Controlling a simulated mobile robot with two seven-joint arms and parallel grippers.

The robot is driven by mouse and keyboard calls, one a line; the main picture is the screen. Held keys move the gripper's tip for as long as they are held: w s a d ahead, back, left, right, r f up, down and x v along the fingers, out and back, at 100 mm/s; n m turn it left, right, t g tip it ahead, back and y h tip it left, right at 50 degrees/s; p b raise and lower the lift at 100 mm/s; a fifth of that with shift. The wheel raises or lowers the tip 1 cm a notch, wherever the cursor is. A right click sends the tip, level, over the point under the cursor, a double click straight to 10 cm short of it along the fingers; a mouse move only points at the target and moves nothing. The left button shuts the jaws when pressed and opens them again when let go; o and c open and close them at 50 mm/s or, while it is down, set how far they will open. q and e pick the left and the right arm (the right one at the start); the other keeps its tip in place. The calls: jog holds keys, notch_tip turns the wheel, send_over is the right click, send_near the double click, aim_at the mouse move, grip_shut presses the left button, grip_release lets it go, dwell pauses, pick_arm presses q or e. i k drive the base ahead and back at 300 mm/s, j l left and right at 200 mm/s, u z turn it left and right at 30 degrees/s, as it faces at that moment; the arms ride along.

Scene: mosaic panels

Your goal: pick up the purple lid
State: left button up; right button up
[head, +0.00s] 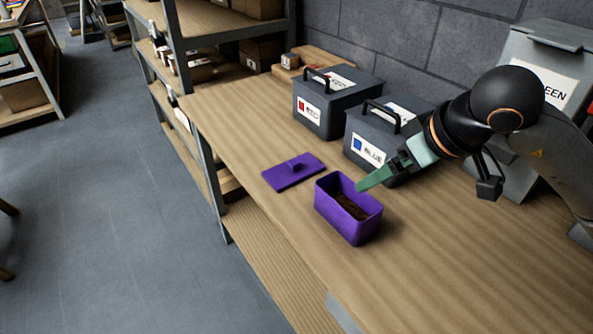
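The purple lid (294,172) lies flat on the wooden table with a small dark knob on top. It is to the left of and behind an open purple box (362,226). The box stands upright, and its inside looks dark brown. My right gripper (362,186) comes in from the right with green fingers. Its tips are by the box's back right rim, apart from the lid; I cannot tell whether they touch the box. The finger gap is not clear from this angle. My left gripper is not in view.
Two grey toolboxes with black handles, one labelled red (318,118) and one labelled blue (366,150), stand behind the lid and box. A larger grey bin (570,50) is at the back right. The wooden table (230,125) is clear left of the lid.

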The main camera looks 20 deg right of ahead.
aim_at(283, 176)
jog(key=i+j+z, duration=0.35)
jog(key=i+j, duration=0.4)
jog(key=i, duration=0.15)
